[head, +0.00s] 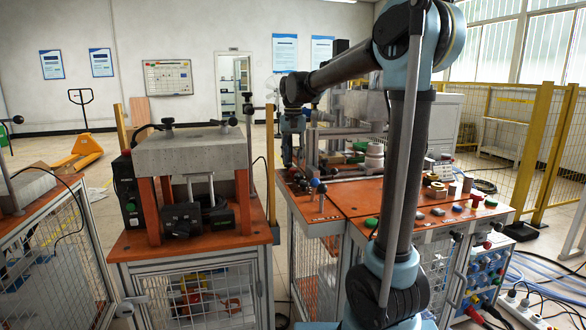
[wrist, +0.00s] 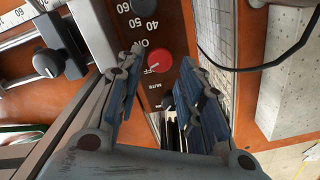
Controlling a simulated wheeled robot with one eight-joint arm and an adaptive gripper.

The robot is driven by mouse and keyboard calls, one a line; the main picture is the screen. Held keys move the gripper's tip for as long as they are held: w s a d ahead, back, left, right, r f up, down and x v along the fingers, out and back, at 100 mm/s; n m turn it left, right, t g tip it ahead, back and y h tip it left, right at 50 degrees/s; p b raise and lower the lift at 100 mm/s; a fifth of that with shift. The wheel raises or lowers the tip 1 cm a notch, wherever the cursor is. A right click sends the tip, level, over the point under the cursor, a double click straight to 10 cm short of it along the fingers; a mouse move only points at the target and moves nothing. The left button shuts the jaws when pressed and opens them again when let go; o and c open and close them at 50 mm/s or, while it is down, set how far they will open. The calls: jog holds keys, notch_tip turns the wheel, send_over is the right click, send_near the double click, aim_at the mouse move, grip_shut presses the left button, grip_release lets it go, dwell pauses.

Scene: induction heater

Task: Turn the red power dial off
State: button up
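My gripper (wrist: 161,72) is open, with one blue-padded finger on each side of the dial. The fingers look apart from the dial, and nothing is held. How far the fingertips are from the panel is hard to tell. In the head view my gripper (head: 289,156) hangs at the left end of the orange bench; the red dial cannot be picked out there.
A black knob (wrist: 47,64) on a scaled metal slide lies left of the dial in the wrist view. A black cable (wrist: 270,58) and a grey block (wrist: 290,90) are at the right. A press stand (head: 190,152) stands left of the orange bench (head: 375,196) in the head view.

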aim_at(293, 169)
jog(key=shift+f, duration=1.8)
jog(key=c, duration=0.8)
jog(key=shift+n, duration=0.3)
jog(key=n, duration=0.5)
jog(key=o, duration=0.8)
